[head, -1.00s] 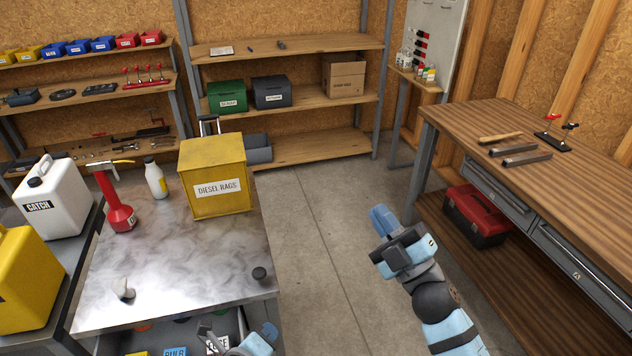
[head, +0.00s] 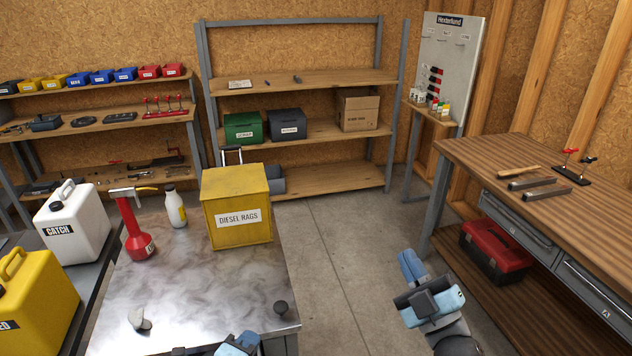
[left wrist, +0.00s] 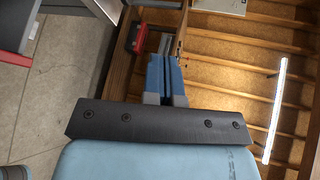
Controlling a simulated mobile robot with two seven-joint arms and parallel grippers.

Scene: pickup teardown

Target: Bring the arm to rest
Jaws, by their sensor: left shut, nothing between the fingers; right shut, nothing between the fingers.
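My left gripper (head: 238,346) shows only in part at the bottom edge of the head view, by the front edge of the metal-topped bench. In the left wrist view its blue fingers (left wrist: 165,80) are together with nothing between them. My right gripper (head: 411,266) is at the lower right of the head view, over the floor between the metal bench and the wooden workbench. Its blue fingers are shut and empty, pointing away from me. Most of my left arm is out of the head view.
The metal bench (head: 185,290) carries a yellow "DIESEL RAGS" box (head: 238,232), a red oil can (head: 135,235) and a white bottle (head: 175,207). The wooden workbench (head: 560,220) stands right, with a red toolbox (head: 495,252) beneath. The floor (head: 340,250) between is clear.

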